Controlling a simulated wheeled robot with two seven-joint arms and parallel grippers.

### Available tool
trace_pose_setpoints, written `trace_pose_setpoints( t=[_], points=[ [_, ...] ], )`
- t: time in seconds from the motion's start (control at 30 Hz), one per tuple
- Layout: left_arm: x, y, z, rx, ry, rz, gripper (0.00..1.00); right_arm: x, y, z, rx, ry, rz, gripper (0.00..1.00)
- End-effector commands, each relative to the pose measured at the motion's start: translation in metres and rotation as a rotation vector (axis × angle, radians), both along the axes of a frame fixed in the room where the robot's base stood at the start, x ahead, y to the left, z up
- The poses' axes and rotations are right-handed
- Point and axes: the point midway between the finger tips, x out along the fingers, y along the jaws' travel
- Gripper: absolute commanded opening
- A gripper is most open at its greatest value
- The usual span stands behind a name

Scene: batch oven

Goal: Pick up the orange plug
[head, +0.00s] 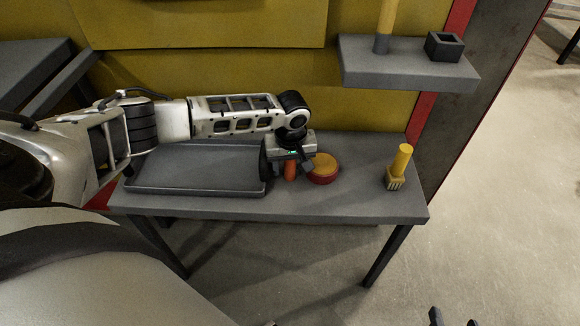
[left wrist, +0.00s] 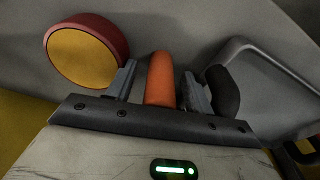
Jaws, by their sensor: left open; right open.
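The orange plug (head: 290,172) stands on the grey table, partly hidden under my left gripper (head: 291,163). In the left wrist view the plug (left wrist: 159,80) is between the two fingers of my left gripper (left wrist: 160,88), with a small gap to each finger. The left gripper is open around it, and the plug's lower part is hidden by the gripper body. The dark fingertips of my right gripper (head: 454,319) show at the bottom edge of the head view, open and far from the table.
A red round piece with a yellow top (head: 322,168) is close right of the plug. A black rounded object (left wrist: 225,90) is on its other side, near the grey tray (head: 190,190). A yellow-handled brush (head: 401,165) stands farther right. A grey shelf (head: 405,72) is above.

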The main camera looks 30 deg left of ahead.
Motion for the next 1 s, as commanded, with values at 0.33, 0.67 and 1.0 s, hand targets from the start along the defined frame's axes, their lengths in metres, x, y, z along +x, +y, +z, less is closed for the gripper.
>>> trace_pose_setpoints(
  t=[0.33,0.67,1.0],
  points=[
    [0.000,0.000,0.001,0.000,0.000,0.000,0.03,-0.001,0.000,-0.001,0.000,0.004,0.001,0.52],
    [0.000,0.000,0.005,0.000,-0.001,0.001,0.03,-0.002,0.000,-0.001,0.000,0.007,0.001,0.52],
    [-0.015,-0.006,0.055,0.000,-0.002,-0.004,0.03,-0.004,0.000,0.007,0.002,0.027,0.000,0.52]
  ],
)
